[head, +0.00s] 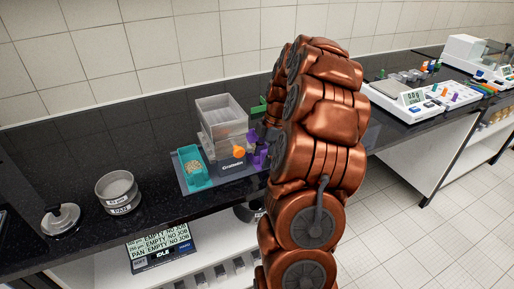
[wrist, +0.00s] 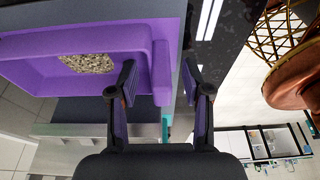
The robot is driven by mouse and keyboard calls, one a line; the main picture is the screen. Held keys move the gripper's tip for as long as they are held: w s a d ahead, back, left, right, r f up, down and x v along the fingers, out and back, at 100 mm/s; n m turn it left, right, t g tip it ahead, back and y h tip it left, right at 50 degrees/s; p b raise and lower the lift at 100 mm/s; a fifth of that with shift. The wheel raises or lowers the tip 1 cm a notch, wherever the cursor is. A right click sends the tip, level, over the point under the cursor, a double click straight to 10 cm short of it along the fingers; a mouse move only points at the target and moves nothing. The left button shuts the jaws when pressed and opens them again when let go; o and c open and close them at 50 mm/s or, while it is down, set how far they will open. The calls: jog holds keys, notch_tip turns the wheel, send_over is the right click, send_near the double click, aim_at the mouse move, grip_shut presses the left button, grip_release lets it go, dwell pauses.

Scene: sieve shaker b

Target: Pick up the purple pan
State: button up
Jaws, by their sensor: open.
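The purple pan (wrist: 90,45) fills the upper left of the wrist view, with speckled grains (wrist: 88,63) inside. My gripper (wrist: 158,72) is open at its near end. A narrow upright purple part of the pan (wrist: 161,72) shows between the two fingertips, closer to the left finger; I cannot tell whether either finger touches it. In the head view, small purple parts (head: 261,158) show beside the grey stacked unit, mostly hidden by my copper arm. I cannot tell there which belong to the pan. My gripper is largely hidden in that view.
A teal tray with grains (head: 194,181) and a stack of clear grey bins (head: 222,118) with an orange part (head: 239,151) stand close by on a grey base. A round sieve (head: 117,191) and a lid (head: 61,220) are at left. Balances (head: 420,103) are at right.

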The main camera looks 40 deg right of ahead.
jog(key=shift+f, duration=0.25)
grip_shut()
dwell(0.3)
